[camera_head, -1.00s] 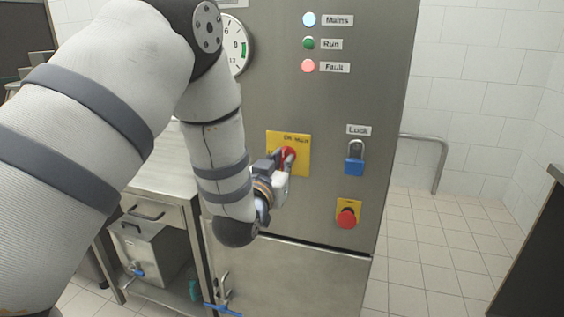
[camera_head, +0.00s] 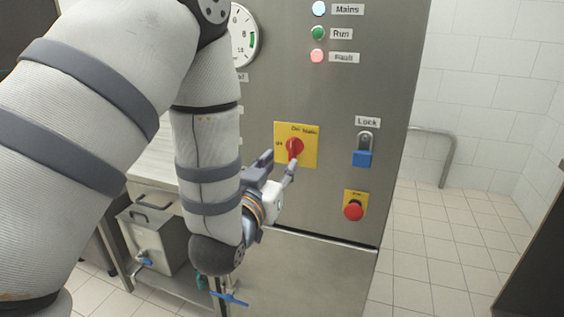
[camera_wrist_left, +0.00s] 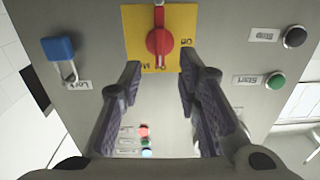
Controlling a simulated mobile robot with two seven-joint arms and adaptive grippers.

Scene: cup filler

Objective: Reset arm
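My left gripper (camera_head: 277,167) is in front of the steel cabinet (camera_head: 398,60), just below and left of the red rotary switch (camera_head: 295,149) on its yellow plate (camera_head: 311,157). In the left wrist view the left gripper's (camera_wrist_left: 158,80) fingers are wide apart with nothing between them. The red switch (camera_wrist_left: 159,42) shows beyond the fingertips, apart from them. My left arm fills the left of the head view. My right gripper is in neither view.
On the cabinet are a blue padlock (camera_head: 362,158), a red push button (camera_head: 354,211), lamps and a dial gauge (camera_head: 241,36). A steel bench (camera_head: 152,166) stands left, with a container (camera_head: 155,240) below. Tiled floor (camera_head: 430,250) is clear at right.

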